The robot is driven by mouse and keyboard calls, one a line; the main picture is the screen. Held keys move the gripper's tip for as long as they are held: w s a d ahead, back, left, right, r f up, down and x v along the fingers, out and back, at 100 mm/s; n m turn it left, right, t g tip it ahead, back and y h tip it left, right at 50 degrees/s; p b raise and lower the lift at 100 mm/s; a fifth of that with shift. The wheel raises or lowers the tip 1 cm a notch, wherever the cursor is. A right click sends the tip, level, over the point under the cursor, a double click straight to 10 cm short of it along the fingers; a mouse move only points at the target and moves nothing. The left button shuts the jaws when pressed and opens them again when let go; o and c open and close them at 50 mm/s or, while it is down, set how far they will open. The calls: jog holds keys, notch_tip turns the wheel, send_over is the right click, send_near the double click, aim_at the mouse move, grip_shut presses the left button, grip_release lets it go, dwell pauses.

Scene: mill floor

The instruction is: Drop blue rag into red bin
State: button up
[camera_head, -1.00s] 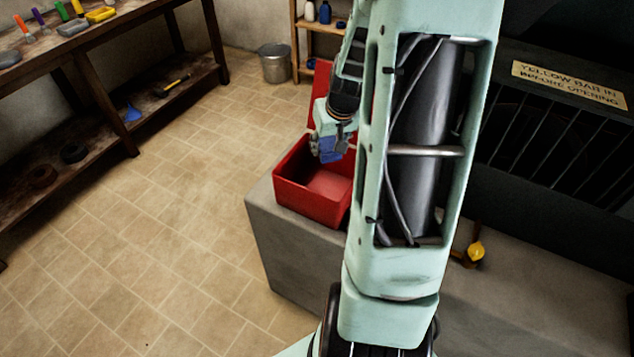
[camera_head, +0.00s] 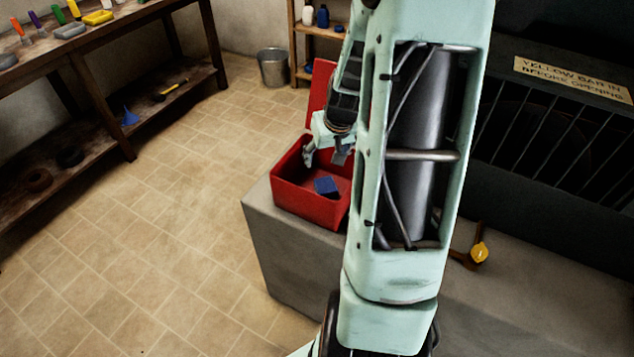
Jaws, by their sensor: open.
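The red bin (camera_head: 290,196) stands on the grey ledge with its red lid (camera_head: 318,92) raised at the back. The blue rag (camera_head: 326,187) lies on the bin's floor, toward the right side, as a small folded block. My gripper (camera_head: 325,157) is open and empty above the bin, apart from the rag. My arm hides the right part of the bin.
The grey ledge (camera_head: 290,250) carries the bin, and a yellow-tipped handle (camera_head: 480,251) is at its right. A dark barred unit (camera_head: 550,140) stands behind. A workbench (camera_head: 110,45) with tools is at left, and a metal bucket (camera_head: 274,68) stands on the open tiled floor.

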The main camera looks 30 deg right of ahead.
jog(key=v, duration=1.2)
dwell(0.3)
